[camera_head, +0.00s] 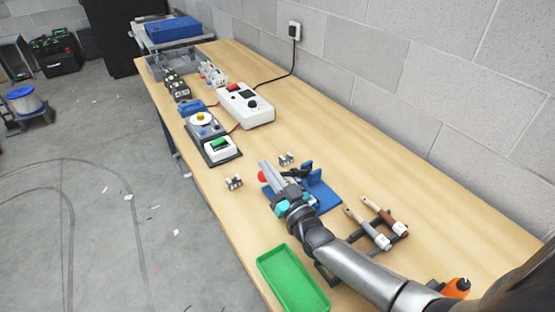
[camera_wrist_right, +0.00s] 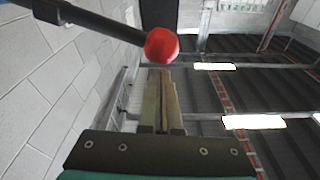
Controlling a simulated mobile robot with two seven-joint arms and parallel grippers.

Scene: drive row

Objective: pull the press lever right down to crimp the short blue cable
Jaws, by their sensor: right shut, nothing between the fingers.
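The blue press (camera_head: 326,198) stands on the bench, partly hidden behind my right gripper and arm. Its lever ends in a red ball knob (camera_head: 261,176), which shows just at the left side of my right gripper (camera_head: 266,166). In the right wrist view the red knob (camera_wrist_right: 161,46) sits on a black lever rod (camera_wrist_right: 102,20) that comes in from the upper left. The right fingers (camera_wrist_right: 162,100) are shut and empty, with their tips close below the knob in the picture; I cannot tell whether they touch it. I cannot make out the short blue cable. My left gripper is out of view.
Small metal parts (camera_head: 234,182) lie left of the press, with more (camera_head: 286,159) behind it. A green tray (camera_head: 290,280) is at the front edge. Two handled tools (camera_head: 368,228) rest on a rack at right. A white powered box (camera_head: 246,106) stands further back.

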